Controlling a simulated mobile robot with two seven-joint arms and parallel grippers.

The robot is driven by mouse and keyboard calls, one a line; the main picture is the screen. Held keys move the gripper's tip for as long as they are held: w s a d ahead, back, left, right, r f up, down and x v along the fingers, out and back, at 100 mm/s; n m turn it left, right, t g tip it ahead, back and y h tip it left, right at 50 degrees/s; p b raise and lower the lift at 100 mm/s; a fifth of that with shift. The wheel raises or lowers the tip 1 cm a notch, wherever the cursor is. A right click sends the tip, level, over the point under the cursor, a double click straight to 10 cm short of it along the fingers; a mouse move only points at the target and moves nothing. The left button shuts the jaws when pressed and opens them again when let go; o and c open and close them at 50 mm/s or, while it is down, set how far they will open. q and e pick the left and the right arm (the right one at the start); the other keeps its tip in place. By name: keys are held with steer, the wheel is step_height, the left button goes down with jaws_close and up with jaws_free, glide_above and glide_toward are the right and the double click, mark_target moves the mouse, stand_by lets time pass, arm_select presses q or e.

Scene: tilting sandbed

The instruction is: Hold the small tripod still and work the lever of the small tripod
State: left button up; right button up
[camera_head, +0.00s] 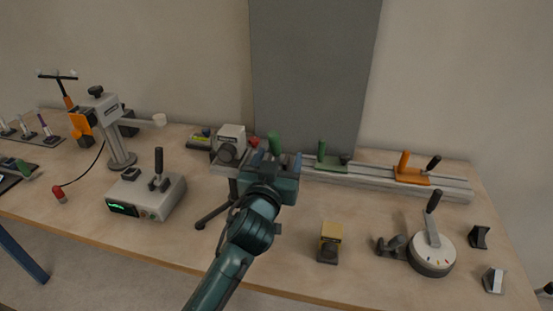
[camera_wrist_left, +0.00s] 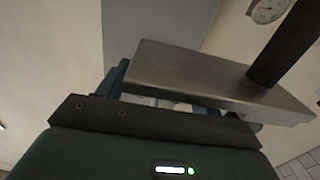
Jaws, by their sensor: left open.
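The small tripod (camera_head: 205,219) stands on the table at the middle, largely hidden behind my left arm; one dark leg shows to the left of the arm. My left gripper (camera_head: 270,161) is open over the tripod's place and hides its top. In the left wrist view, a grey flat plate (camera_wrist_left: 190,75) with a dark upright bar (camera_wrist_left: 285,45) lies across the front of my left gripper (camera_wrist_left: 185,98), close to the fingers. It appears to be the tripod's head and lever. I cannot tell whether the fingers touch it. My right gripper is not in view.
A grey control box (camera_head: 147,197) with a black lever stands to the left. A rail (camera_head: 385,182) with coloured handles runs behind. A small yellow-topped block (camera_head: 330,242) and a round dial with a lever (camera_head: 431,253) are to the right. Bare table lies between the arm and the yellow-topped block.

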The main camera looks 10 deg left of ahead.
arm_select(q)
jaws_close()
stand_by(0.8)
steer(key=shift+r, duration=0.1)
stand_by(1.0)
